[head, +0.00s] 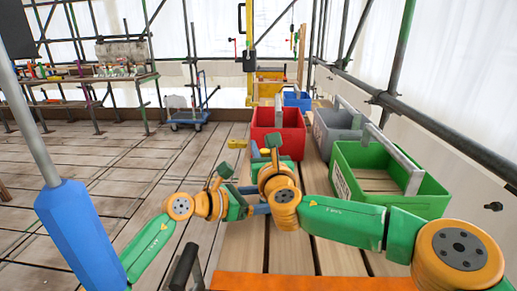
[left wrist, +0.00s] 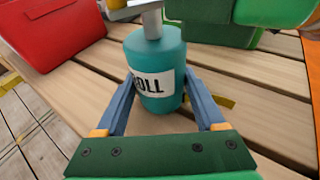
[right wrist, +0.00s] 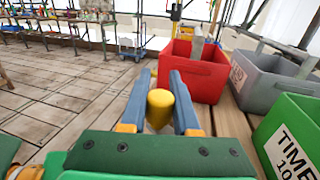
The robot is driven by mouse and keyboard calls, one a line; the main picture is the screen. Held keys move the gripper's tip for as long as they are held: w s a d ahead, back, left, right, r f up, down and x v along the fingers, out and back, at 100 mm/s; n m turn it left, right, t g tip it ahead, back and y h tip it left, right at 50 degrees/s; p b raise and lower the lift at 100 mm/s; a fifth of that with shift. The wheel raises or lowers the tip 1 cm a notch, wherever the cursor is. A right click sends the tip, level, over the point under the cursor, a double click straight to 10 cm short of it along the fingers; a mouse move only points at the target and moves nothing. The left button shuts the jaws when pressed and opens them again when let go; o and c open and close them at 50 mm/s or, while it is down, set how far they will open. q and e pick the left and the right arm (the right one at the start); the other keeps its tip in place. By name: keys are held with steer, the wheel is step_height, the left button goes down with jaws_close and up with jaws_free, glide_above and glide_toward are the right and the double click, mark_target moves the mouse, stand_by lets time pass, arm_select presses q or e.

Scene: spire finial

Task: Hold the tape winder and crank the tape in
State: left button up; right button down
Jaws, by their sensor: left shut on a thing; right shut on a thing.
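The tape winder (left wrist: 150,55) is a teal cylinder with a white label ending in "OLL" and a grey shaft at its top, in the left wrist view. My left gripper (left wrist: 160,77) is shut on its body, one finger on each side. A yellow crank knob (right wrist: 160,102) shows in the right wrist view between the fingers of my right gripper (right wrist: 161,76), which is shut on it. In the head view my two grippers are close together over the planks, and the arms hide most of the winder. Its join to the knob is hidden.
A red bin (head: 278,124), a grey bin (head: 335,135), a green bin (head: 350,170) and a blue bin (head: 297,99) stand beyond and to the right. A cluttered table (head: 100,77) and a blue trolley (head: 187,116) stand far left. The left plank floor is open.

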steer(key=m+h, duration=0.1)
steer(key=h, duration=0.1)
steer(key=d+m+h, duration=0.1)
steer(key=m+h, duration=0.1)
steer(key=h, duration=0.1)
steer(key=d+m+h, duration=0.1)
steer(key=h, duration=0.1)
steer(key=shift+w+m+h, duration=0.35)
steer(key=shift+m+h, duration=0.05)
steer(key=c, duration=0.6)
jaws_free()
steer(key=shift+c, duration=0.2)
step_height(320, 180, up, 10)
